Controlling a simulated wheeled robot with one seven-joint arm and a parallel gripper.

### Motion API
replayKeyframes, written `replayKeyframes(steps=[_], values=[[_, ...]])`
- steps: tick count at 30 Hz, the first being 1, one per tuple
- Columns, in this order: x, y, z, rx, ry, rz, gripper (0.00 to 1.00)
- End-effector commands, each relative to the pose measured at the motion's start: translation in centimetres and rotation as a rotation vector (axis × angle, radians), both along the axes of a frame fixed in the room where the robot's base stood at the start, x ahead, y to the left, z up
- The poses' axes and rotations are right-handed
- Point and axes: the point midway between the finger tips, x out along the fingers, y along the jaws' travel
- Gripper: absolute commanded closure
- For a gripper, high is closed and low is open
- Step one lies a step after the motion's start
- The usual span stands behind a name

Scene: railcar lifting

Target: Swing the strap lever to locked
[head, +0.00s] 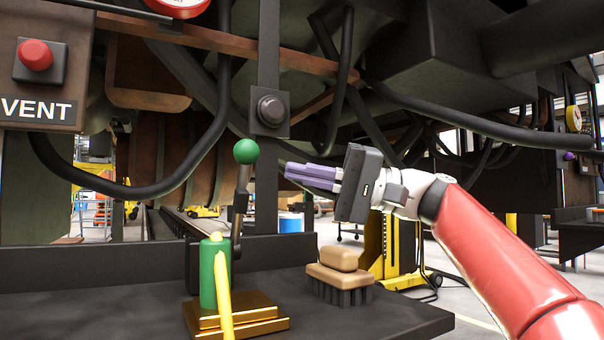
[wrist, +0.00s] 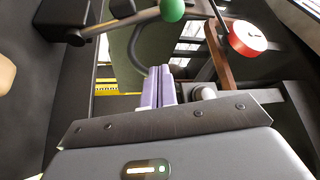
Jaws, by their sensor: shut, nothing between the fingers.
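The strap lever (head: 241,200) stands nearly upright, tilted slightly right at its top, with a green ball knob (head: 246,151) on its end. Its pivot is low, behind a green cylinder. In the wrist view the lever (wrist: 118,25) runs across the top left, with the green knob (wrist: 172,9) at the top edge. My gripper (head: 290,172) has purple fingers, shut and empty, pointing left. It is to the right of the lever and a little below the knob, apart from it. In the wrist view the closed fingers (wrist: 158,82) point up the picture, below the knob.
A green cylinder (head: 208,275) with a yellow handle (head: 222,290) stands on a brass base (head: 255,318) in front of the lever. A brush (head: 339,275) sits on the dark shelf (head: 400,318). A black button box (head: 270,110) and hanging hoses are behind.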

Motion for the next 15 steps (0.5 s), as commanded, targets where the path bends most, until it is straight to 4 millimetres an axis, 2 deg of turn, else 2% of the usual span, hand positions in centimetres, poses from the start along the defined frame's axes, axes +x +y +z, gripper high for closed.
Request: replayKeyframes(steps=[3,12,15], values=[[-0.3,2.6,0.8,-0.001,-0.001,0.004,1.00],[-0.5,7.5,1.8,0.000,-0.001,0.004,1.00],[-1.7,6.7,0.5,-0.004,-0.003,-0.005,1.00]])
